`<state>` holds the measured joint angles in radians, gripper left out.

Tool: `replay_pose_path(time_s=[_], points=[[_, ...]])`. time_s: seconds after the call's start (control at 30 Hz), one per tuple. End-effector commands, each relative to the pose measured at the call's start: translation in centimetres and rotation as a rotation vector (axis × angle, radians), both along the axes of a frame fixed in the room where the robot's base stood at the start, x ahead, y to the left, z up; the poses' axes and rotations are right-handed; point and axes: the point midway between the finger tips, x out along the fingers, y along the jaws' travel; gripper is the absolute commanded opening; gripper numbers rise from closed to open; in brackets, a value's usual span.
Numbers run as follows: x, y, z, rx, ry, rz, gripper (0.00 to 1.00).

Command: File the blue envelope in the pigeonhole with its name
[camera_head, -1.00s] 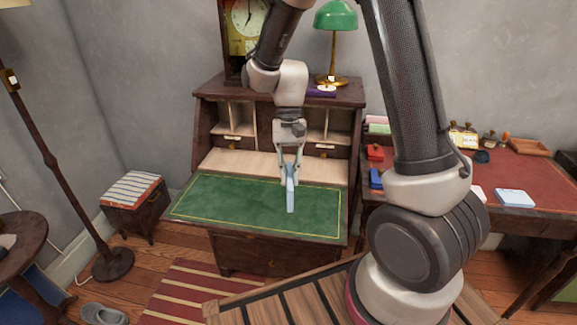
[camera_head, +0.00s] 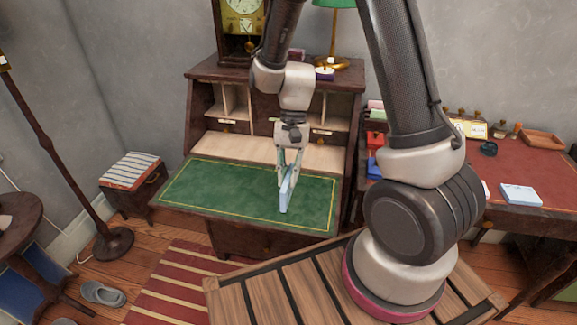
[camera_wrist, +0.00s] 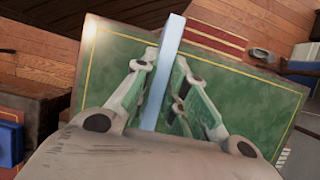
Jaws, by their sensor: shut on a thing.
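A light blue envelope (camera_head: 286,193) is held on edge by my gripper (camera_head: 288,172) above the green writing surface of the desk (camera_head: 210,190). In the wrist view the envelope (camera_wrist: 166,75) stands between the two fingers (camera_wrist: 160,95), which are shut on it. The pigeonholes (camera_head: 229,100) are at the back of the desk, with small pale labels on the fronts below them. The label writing is too small to read. My arm hides part of the middle and right pigeonholes.
A clock (camera_head: 240,22) and a green lamp (camera_head: 333,40) stand on top of the desk. A side table (camera_head: 535,170) at the right holds a pale blue pad (camera_head: 520,194), red and blue boxes and several small items. The green desk surface is otherwise clear.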

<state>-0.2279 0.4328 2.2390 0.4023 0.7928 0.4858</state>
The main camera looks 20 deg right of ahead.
Motion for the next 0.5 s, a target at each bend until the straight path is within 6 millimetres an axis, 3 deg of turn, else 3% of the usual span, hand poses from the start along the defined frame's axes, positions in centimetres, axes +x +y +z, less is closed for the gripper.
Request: replay_pose_path(time_s=[0.3,0.5], points=[[0.0,0.0,-3.3,-0.001,0.002,-0.001,0.0],[0.0,0.0,-4.5,0.0,0.001,-0.001,0.0]])
